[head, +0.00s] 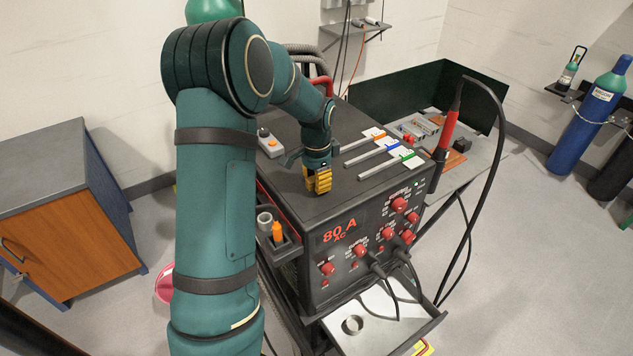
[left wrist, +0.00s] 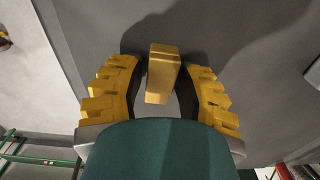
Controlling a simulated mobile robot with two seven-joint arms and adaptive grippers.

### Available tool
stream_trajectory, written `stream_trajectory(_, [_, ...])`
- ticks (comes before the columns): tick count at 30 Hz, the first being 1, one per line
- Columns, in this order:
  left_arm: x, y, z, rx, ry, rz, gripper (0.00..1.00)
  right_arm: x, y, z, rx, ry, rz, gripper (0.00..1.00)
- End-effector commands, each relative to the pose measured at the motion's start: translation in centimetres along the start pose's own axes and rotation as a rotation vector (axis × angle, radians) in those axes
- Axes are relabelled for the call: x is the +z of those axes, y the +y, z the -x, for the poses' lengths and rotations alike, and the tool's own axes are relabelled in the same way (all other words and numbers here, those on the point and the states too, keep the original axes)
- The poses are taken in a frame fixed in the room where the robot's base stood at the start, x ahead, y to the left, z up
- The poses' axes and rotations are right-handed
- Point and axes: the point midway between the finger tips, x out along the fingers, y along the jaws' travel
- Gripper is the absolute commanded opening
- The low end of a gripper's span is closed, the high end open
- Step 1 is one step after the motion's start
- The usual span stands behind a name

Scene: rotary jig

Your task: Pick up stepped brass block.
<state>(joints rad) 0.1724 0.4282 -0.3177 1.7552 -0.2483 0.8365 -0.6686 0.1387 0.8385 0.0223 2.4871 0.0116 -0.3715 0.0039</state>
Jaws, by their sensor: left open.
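The stepped brass block (left wrist: 163,72) stands out from the dark top surface in the left wrist view, between the two yellow fingers of my left gripper (left wrist: 162,82). The fingers are open, with a visible gap on each side of the block near the tips. In the head view my left gripper (head: 318,181) points down at the front part of the black welder top; I cannot clearly tell the block from the yellow fingers there. My right gripper is in neither view.
The black welder (head: 345,240) carries three metal strips with orange, blue and green marks (head: 385,153) right of the gripper. A grey button box (head: 269,142) is behind left. A side holder (head: 277,232) hangs at the left edge. A red-handled torch (head: 446,133) stands at the right.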

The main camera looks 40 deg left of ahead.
Motion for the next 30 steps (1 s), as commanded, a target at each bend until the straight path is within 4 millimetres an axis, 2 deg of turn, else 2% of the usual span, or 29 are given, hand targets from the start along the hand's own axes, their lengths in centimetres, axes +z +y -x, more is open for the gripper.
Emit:
stream_trajectory(1, [0.0,0.0,0.0,0.0,0.0,0.0,0.13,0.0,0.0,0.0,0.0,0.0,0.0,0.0])
stream_trajectory(2, [0.0,0.0,0.0,0.0,0.0,0.0,0.02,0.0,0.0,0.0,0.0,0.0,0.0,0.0])
stream_trajectory(3, [0.0,0.0,0.0,0.0,0.0,0.0,0.0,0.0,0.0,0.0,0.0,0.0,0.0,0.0])
stream_trajectory(18, [0.0,0.0,0.3,0.0,0.001,0.0,0.0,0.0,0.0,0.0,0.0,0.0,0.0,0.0])
stream_trajectory(22, [-0.1,0.0,2.1,-0.002,0.003,0.0,0.0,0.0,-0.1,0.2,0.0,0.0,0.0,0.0])
stream_trajectory(30, [-0.1,0.0,7.3,-0.002,0.004,0.001,0.0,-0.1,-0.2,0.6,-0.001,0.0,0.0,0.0])
